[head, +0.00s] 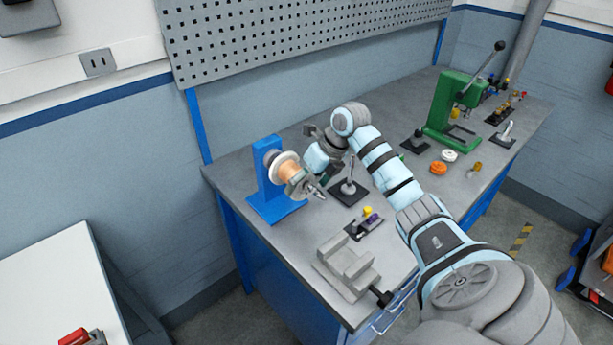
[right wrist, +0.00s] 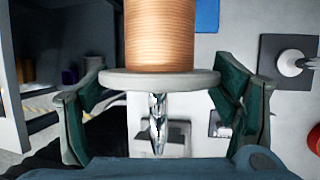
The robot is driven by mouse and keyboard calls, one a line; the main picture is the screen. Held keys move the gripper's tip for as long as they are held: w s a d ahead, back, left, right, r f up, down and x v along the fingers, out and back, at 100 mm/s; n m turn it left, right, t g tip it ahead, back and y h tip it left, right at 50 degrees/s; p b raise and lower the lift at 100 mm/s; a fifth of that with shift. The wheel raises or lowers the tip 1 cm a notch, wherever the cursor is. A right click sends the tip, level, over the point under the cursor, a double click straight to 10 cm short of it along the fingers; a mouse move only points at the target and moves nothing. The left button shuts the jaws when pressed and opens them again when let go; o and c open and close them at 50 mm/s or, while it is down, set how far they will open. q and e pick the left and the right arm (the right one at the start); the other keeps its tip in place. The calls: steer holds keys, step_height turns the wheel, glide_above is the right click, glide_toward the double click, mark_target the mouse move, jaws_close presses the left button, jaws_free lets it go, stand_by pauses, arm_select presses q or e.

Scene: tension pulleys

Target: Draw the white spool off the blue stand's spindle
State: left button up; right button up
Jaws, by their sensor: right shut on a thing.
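The blue stand (head: 270,193) is upright on the workbench near its left end. The white spool (head: 284,168), with pale flanges and a copper-coloured winding, is around its spindle. In the right wrist view, the winding (right wrist: 160,35) rises above the near flange (right wrist: 159,80). The spindle's pointed metal tip (right wrist: 157,125) shows beyond that flange. My right gripper (head: 298,184) is shut on the near flange; its teal fingers are on either side of the flange in the right wrist view (right wrist: 159,88). The spindle inside the spool is hidden. My left gripper is out of view.
A grey vise (head: 345,265) stands at the bench's front. Black plates with a lever (head: 348,188) and small coloured parts (head: 366,222) are close to my arm. A green press (head: 445,115), orange disc (head: 438,168) and white disc (head: 449,155) are farther right.

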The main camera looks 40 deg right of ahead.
mark_target(316, 189)
stand_by(0.5)
steer(key=shift+s+p, duration=0.3)
steer(key=shift+s, duration=1.45)
steer(key=shift+a+r, duration=0.1)
steer(key=shift+r, duration=0.05)
steer(key=shift+s, duration=0.1)
steer(key=shift+s+b, duration=0.3)
steer(key=shift+s, duration=1.35)
steer(key=shift+b, duration=0.3)
